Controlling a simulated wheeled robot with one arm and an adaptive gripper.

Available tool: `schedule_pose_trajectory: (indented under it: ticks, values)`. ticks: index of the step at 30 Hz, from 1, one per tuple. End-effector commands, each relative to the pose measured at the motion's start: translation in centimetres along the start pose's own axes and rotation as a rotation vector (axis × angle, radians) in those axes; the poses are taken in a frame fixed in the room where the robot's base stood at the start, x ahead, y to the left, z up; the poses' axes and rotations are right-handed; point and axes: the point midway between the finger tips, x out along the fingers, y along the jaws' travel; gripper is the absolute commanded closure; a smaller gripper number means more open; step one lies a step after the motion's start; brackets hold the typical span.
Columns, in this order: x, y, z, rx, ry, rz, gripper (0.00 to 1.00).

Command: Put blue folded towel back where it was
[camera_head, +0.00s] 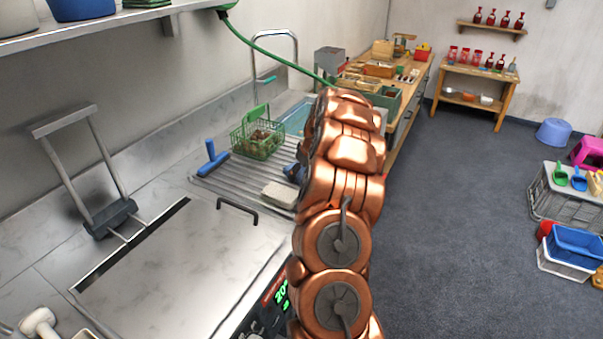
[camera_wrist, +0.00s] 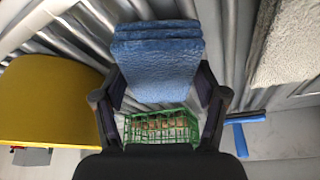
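The blue folded towel (camera_wrist: 158,62) is a stacked, fuzzy block in the wrist view. My gripper (camera_wrist: 160,85) has one finger against each side of it, so it is shut on the towel. The ribbed metal drainboard (camera_wrist: 70,32) is behind the towel; I cannot tell whether the towel touches it. In the head view my copper arm hides most of my gripper. Only a small dark-blue patch shows beside the arm above the drainboard (camera_head: 238,184), and I cannot tell towel from finger there.
A pale folded cloth or sponge (camera_head: 279,195) lies on the drainboard near the arm. A green wire basket of chestnuts (camera_head: 257,143) and a blue-handled tool (camera_head: 212,160) are farther back. A yellow rounded object (camera_wrist: 45,100) is at left in the wrist view. A faucet (camera_head: 296,50) stands behind.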

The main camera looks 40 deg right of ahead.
Motion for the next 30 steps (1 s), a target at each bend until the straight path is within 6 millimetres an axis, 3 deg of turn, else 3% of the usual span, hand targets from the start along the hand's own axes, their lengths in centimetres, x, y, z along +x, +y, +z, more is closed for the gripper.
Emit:
schedule_pose_trajectory:
  ticks: [5, 19, 23, 30]
  values:
    - [0.0, 0.0, 0.0, 0.000, 0.000, 0.000, 0.07]
    - [-0.6, 0.0, -0.2, 0.000, 0.001, 0.001, 0.07]
    - [-2.0, 0.1, -0.1, -0.001, 0.003, 0.003, 0.07]
    - [-6.1, 0.1, -0.1, -0.001, 0.005, 0.004, 0.07]
